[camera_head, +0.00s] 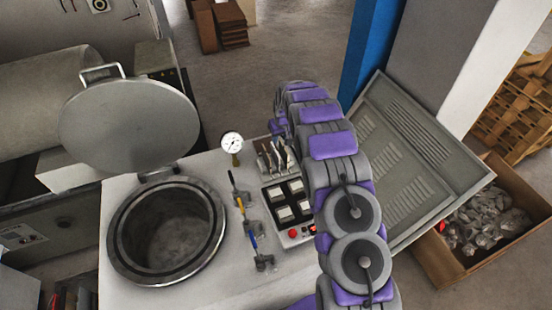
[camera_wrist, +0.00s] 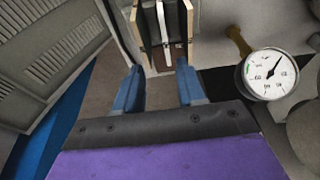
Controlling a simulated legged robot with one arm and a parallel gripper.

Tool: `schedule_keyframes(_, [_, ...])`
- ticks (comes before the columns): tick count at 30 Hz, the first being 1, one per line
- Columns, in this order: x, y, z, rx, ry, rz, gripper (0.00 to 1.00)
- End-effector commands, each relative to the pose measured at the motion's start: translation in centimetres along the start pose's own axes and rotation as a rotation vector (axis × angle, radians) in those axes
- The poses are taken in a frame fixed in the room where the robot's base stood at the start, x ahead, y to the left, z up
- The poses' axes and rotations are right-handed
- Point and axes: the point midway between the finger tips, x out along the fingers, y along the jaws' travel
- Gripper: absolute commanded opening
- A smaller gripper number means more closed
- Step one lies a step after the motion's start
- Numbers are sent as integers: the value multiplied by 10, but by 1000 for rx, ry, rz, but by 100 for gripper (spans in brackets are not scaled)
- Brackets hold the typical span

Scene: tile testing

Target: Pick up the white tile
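My gripper (camera_wrist: 160,82) shows in the wrist view with its two blue fingers apart and nothing between them. A rack (camera_wrist: 189,22) with light wooden sides lies just beyond the fingertips, at the top of that view. Thin upright pieces stand in it, among them a narrow white edge (camera_wrist: 162,20), which looks like the white tile seen edge-on. In the head view the rack with its several thin pieces (camera_head: 275,158) stands on the machine top, left of my arm. My fingers cannot be made out there.
A pressure gauge (camera_head: 232,143) stands close to the rack; it also shows in the wrist view (camera_wrist: 270,73). Several valve levers (camera_head: 241,205), a button panel (camera_head: 288,200) and an open round vessel (camera_head: 167,231) share the machine top. A grey louvred panel (camera_head: 440,145) leans at right.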

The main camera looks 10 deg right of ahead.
Motion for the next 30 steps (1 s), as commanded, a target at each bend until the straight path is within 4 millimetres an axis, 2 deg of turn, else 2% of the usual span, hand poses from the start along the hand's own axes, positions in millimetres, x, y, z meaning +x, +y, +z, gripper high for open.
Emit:
schedule_keyframes(1, [13,-1,1,-1,-1,0,39])
schedule_keyframes(3, [26,-1,1,-1,-1,0,39])
schedule_keyframes(10, [66,-1,1,0,-2,-1,39])
schedule_keyframes(20, [87,-2,-1,-2,2,0,39])
schedule_keyframes(25, [114,-7,1,-2,-3,-1,39])
schedule_keyframes(30, [128,-7,-2,-1,3,-1,39])
